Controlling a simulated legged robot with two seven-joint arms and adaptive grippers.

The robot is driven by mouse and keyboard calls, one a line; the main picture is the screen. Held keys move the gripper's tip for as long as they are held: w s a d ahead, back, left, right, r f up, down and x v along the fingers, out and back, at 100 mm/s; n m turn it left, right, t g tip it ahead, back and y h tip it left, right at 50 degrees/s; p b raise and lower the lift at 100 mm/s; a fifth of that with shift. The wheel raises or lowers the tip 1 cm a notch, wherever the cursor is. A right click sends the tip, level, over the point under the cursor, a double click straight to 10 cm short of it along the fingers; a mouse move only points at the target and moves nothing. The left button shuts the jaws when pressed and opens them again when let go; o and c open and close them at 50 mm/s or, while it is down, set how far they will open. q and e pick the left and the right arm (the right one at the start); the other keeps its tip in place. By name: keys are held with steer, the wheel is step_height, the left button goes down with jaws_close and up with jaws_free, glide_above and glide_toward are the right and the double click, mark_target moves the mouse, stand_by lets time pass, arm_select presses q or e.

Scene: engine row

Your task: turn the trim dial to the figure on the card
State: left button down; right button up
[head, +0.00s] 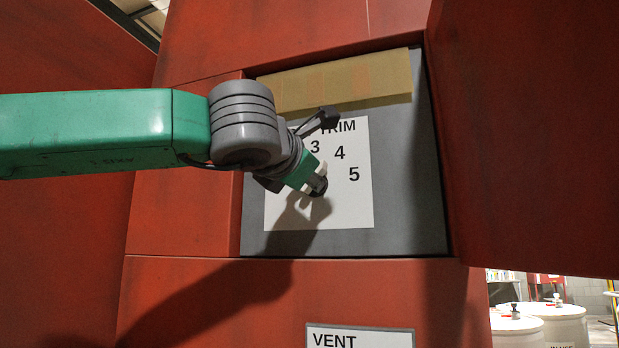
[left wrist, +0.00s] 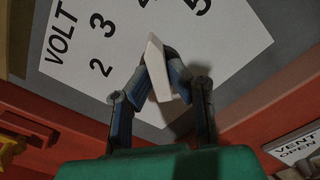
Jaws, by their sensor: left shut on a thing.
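The white dial plate (head: 345,210) is on a grey panel and reads TRIM, with 3, 4 and 5 showing beside my arm. In the left wrist view the plate (left wrist: 235,25) shows VOLT and the figures 2, 3 and 5, with 4 cut by the top edge. My left gripper (head: 318,186) is in front of the plate and hides its middle. It is shut on a white, wedge-shaped dial knob (left wrist: 154,80). The knob's narrow upper end lies towards the 4; its exact setting cannot be told. I see no separate card with a readable figure. My right gripper is not in view.
The panel (head: 408,190) is recessed in a red cabinet, with red walls standing out at both sides. A tan strip (head: 340,83) crosses above the plate. A VENT label (head: 360,338) is below; the wrist view shows VENT OPEN (left wrist: 297,147). White drums (head: 550,325) stand lower right.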

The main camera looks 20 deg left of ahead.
arm_select(q)
steer(key=c, duration=1.5)
jaws_free()
steer(key=shift+c, duration=0.2)
steer(key=shift+s, duration=0.1)
steer(key=s, duration=1.1)
steer(key=shift+s+a, duration=0.25)
steer(key=shift+s, duration=0.15)
